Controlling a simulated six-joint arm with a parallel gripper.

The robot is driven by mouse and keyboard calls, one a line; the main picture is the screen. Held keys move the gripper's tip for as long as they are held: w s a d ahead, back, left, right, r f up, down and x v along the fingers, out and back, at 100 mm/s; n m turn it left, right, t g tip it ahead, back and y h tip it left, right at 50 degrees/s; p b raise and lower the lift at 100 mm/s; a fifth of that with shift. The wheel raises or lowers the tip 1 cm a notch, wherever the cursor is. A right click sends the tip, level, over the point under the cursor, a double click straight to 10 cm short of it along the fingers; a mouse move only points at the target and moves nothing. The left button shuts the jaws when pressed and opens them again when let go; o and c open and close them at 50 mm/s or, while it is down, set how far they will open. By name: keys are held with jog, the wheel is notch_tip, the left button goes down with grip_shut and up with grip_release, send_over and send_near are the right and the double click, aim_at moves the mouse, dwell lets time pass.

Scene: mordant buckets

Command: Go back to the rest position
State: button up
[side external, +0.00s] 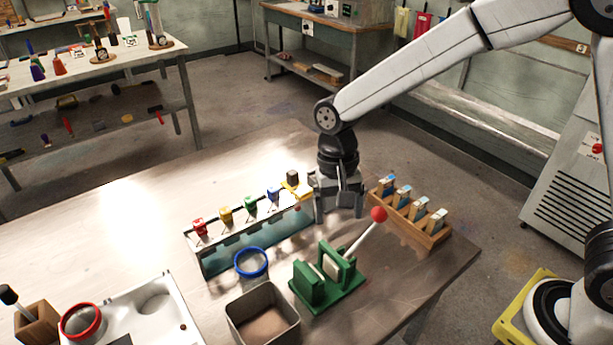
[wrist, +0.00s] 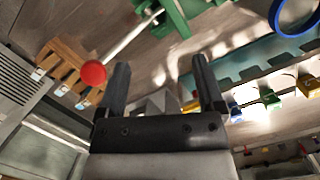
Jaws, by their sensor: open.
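My gripper (side external: 338,207) points down above the table (side external: 130,195), between the bucket rack and the wooden rack. In the wrist view my gripper (wrist: 160,80) has its two dark fingers spread wide, with nothing held between them. The red ball end of a lever (side external: 379,214) is just right of the gripper in the side view; it also shows left of the fingers in the wrist view (wrist: 93,73). The lever rises from a green press (side external: 327,277) on the table.
A teal rack (side external: 258,246) holds several coloured clips. A wooden rack (side external: 428,231) stands right. A square metal bin (side external: 262,315), a blue-rimmed cup (side external: 251,263), and a white tray (side external: 150,320) with a red-rimmed cup (side external: 82,321) are nearer the camera. The table's left part is clear.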

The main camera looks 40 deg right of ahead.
jog(key=s+d+f+n+t, duration=0.1)
jog(key=s+d+n+t, duration=0.1)
jog(key=s+d, duration=0.2)
jog(key=s+d+f+n+t, duration=0.1)
jog(key=s+d+n+t, duration=0.1)
jog(key=d, duration=0.8)
jog(key=shift+s+n+t+h, duration=0.3)
jog(key=shift+s+n, duration=0.4)
jog(key=shift+s, duration=0.7)
jog(key=shift+f, duration=0.1)
